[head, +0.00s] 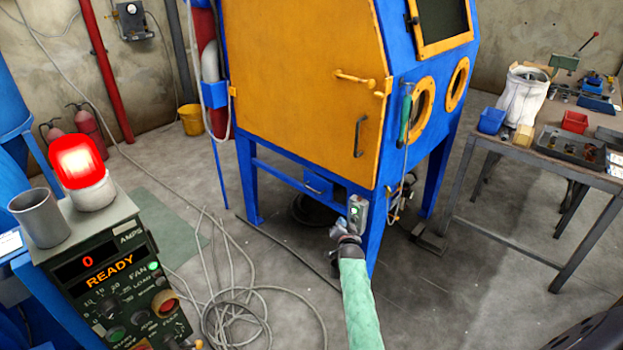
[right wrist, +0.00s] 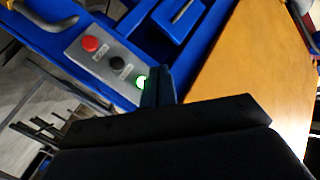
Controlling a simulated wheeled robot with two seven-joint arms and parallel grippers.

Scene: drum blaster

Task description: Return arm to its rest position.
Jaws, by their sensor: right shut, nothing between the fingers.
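My right arm, in a pale green sleeve (head: 357,300), reaches forward from the bottom of the head view. Its gripper (head: 345,230) is at a small grey button box (head: 357,210) on the blue leg of the blast cabinet (head: 300,70). In the right wrist view the gripper (right wrist: 158,85) is shut and empty. Its fingertips are right beside a lit green button (right wrist: 141,82); I cannot tell whether they touch it. A red button (right wrist: 90,43) and a black button (right wrist: 115,63) are on the same box. My left gripper is not in view.
A control panel (head: 110,270) reading "READY" and 0 stands at left, with a lit red beacon (head: 77,160) and a grey cup (head: 38,217). Loose cable (head: 235,300) lies on the floor. A cluttered workbench (head: 540,160) stands at right. Floor right of my arm is mostly clear.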

